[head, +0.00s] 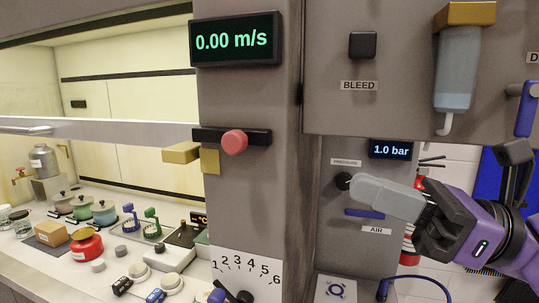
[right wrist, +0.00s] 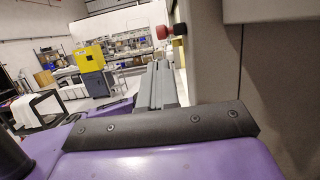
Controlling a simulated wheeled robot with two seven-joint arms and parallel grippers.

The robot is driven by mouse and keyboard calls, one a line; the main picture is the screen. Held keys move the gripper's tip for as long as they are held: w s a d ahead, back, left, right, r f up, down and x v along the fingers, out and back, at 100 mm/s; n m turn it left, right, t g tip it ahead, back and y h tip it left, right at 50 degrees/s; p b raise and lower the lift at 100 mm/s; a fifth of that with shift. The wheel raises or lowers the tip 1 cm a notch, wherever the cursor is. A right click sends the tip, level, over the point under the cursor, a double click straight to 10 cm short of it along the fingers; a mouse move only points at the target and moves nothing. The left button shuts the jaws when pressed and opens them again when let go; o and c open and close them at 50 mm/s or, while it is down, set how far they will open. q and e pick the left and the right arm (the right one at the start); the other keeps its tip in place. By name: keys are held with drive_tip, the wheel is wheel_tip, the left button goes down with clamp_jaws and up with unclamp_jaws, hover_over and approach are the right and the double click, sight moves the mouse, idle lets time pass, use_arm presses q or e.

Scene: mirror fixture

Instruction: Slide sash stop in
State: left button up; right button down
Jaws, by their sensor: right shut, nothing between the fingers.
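The sash stop's red knob (head: 234,142) sticks out from a short black rail (head: 204,134) on the grey hood post, below the 0.00 m/s display. It also shows as a red knob (right wrist: 162,32) in the right wrist view. A yellow block (head: 181,153) and a yellow plate (head: 210,161) are just left of the knob. The sash's pale bottom bar (head: 95,127) runs left from the post at about the same height. My right gripper (head: 358,188) is shut and empty, right of the knob, before the pressure panel. My left gripper is not in view.
Close to my right gripper are a pressure knob (head: 343,181), a blue air handle (head: 365,213) and a red extinguisher (head: 409,245). A hanging bottle (head: 457,80) is above. Pots, a red kettle (head: 85,243) and small fittings crowd the hood bench.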

sight(244, 146)
drive_tip(key=b+x, duration=0.2)
drive_tip(key=x, duration=1)
drive_tip(key=shift+a+f, duration=0.1)
drive_tip(key=shift+w+a, duration=0.15)
drive_tip(key=shift+a, duration=0.25)
drive_tip(key=shift+d, duration=0.1)
